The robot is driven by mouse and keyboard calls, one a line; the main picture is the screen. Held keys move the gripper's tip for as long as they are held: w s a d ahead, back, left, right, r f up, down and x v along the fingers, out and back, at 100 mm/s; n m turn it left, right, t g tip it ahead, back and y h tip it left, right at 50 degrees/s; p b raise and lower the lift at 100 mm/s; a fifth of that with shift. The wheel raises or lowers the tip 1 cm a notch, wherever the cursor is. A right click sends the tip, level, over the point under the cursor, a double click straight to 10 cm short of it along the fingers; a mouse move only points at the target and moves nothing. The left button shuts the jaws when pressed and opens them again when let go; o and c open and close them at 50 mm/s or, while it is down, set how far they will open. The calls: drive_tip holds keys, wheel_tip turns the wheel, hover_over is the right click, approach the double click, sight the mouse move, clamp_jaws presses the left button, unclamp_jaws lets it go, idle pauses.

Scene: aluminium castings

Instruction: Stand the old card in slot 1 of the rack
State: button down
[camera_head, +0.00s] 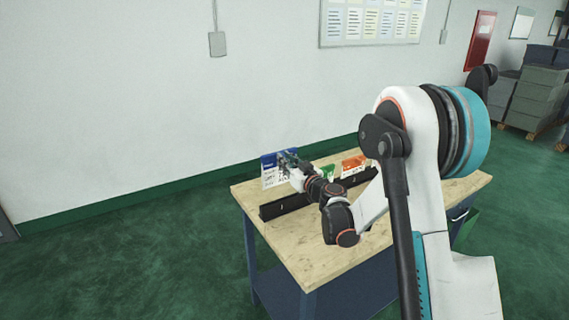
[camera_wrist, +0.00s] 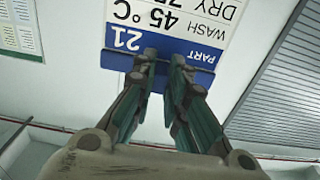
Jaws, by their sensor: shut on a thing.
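A white card with a blue header (camera_head: 269,178) is held upright above the left end of the rack in the head view. In the wrist view the card (camera_wrist: 190,12) appears upside down and reads part 21, wash 45 °C. My gripper (camera_wrist: 163,58) is shut on its blue header edge; in the head view my gripper (camera_head: 289,160) is at the card's upper right. The rack (camera_head: 285,204) is a long black bar on the table, with small white slot marks. My wrist hides its middle. I cannot tell whether the card's lower edge touches the rack.
A green-headed card (camera_head: 327,172) and an orange-headed card (camera_head: 352,164) stand farther right along the rack, partly hidden by my arm. The wooden tabletop (camera_head: 310,258) is clear in front of the rack. A wall is behind the table.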

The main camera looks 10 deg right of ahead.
sight(280, 181)
drive_tip(key=shift+s, duration=0.15)
drive_tip(key=shift+f+b, duration=2.55)
drive_tip(key=shift+f, duration=0.35)
drive_tip(key=shift+s+b, duration=0.1)
drive_tip(key=shift+b, duration=0.35)
drive_tip(key=shift+f+b, duration=1.65)
drive_tip(key=shift+f, duration=1.4)
drive_tip(key=c, duration=1.5)
unclamp_jaws()
drive_tip(key=shift+c, duration=0.2)
drive_tip(key=shift+d, duration=0.1)
drive_tip(key=v, duration=1.2)
